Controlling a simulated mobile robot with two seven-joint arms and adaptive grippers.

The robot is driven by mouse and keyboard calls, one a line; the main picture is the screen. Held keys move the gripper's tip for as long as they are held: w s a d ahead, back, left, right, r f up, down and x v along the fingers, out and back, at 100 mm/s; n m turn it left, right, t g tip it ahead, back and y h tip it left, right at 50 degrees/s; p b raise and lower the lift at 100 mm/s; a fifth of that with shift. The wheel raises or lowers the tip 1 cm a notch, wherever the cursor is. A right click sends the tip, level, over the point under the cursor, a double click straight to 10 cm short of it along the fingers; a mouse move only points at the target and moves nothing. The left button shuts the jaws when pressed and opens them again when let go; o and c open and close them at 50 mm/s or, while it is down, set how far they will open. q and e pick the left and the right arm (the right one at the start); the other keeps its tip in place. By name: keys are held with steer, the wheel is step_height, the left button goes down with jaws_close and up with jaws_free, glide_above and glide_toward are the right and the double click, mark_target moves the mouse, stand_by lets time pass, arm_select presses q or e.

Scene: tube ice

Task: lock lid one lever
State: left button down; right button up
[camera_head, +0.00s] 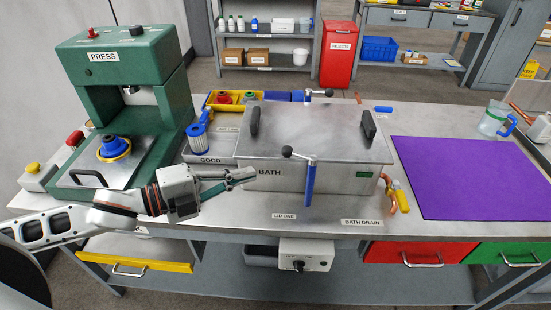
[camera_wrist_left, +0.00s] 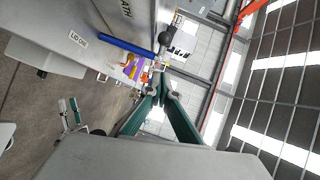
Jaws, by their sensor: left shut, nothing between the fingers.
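The grey metal bath (camera_head: 330,180) stands mid-bench with its flat lid (camera_head: 315,125) on top. At its front edge is a lever with a black ball knob (camera_head: 287,151) and a short rod pointing left; a blue bar (camera_head: 310,185) hangs beside it, above the LID ONE label (camera_head: 284,216). The blue bar (camera_wrist_left: 112,44) and dark knob (camera_wrist_left: 165,38) also show in the left wrist view. My left gripper (camera_head: 252,175) is shut and empty, in front of the bath's left part, left of the blue bar. My right gripper is out of view.
A second black-knobbed lever (camera_head: 329,92) is at the bath's back edge. The green press (camera_head: 120,60) stands left. A purple mat (camera_head: 470,178) lies clear on the right. Copper drain pipes (camera_head: 388,198) stick out at the bath's right front.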

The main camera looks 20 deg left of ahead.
mark_target(293, 155)
arm_select(q)
steer(key=shift+w+d+f+p, duration=0.15)
steer(key=shift+w+d+f, duration=0.15)
steer(key=shift+w+d, duration=0.85)
steer(key=shift+w+d+f+p, duration=0.25)
steer(key=shift+w+d, duration=0.25)
steer(key=shift+w, duration=1.2)
steer(key=shift+w+d+f+p, duration=0.1)
steer(key=shift+w+d+f, duration=0.2)
steer(key=shift+w+d, duration=0.85)
